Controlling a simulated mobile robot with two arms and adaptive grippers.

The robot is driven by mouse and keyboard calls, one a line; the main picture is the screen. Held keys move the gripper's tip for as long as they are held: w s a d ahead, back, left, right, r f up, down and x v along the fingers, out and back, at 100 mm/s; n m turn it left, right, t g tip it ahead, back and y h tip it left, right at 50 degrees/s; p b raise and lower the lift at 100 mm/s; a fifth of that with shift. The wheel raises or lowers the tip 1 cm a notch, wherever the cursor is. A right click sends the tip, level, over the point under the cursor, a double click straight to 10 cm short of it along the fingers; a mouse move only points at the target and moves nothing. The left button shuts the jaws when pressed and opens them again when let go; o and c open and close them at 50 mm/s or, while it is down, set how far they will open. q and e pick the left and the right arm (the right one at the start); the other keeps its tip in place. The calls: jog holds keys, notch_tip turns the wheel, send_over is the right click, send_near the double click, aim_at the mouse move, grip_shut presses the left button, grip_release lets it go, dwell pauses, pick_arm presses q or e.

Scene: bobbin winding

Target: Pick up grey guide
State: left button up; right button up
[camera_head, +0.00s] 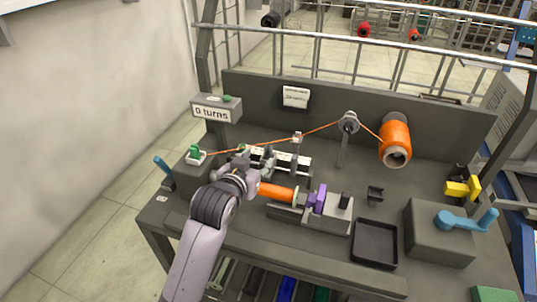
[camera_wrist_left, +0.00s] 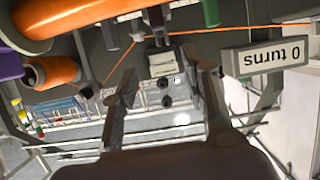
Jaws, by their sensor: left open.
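The grey guide (camera_head: 297,139) is a small light upright piece on a rail in the middle of the bench, with the orange thread running through its top. In the left wrist view, which is upside down, the guide (camera_wrist_left: 138,37) shows beyond and to the left of the fingertips. My left gripper (camera_head: 249,165) is left of the guide in the head view, its fingers partly hidden by my wrist. In the left wrist view the left gripper (camera_wrist_left: 159,68) is open, with nothing held between its fingers. My right gripper is not in view.
The rail (camera_head: 292,160) lies under the guide. An orange bobbin (camera_head: 276,192) lies close to my left wrist. A pulley post (camera_head: 345,145) and orange spool (camera_head: 395,137) stand right. The counter box (camera_head: 215,111) is left; a dark tray (camera_head: 375,244) is in front.

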aim_at(267, 152)
pick_arm(q)
jog(key=shift+a+f+x, duration=0.1)
jog(key=shift+f+x, duration=0.1)
jog(key=shift+x, duration=1.5)
jog(key=shift+a+f+x, duration=0.1)
jog(key=shift+f+x, duration=0.05)
jog(key=shift+x, duration=1.55)
jog(key=shift+a+f+x, duration=0.1)
jog(key=shift+f+x, duration=0.1)
jog(key=shift+x, duration=1.55)
jog(key=shift+s, duration=0.15)
jog(key=shift+c, duration=0.3)
grip_shut()
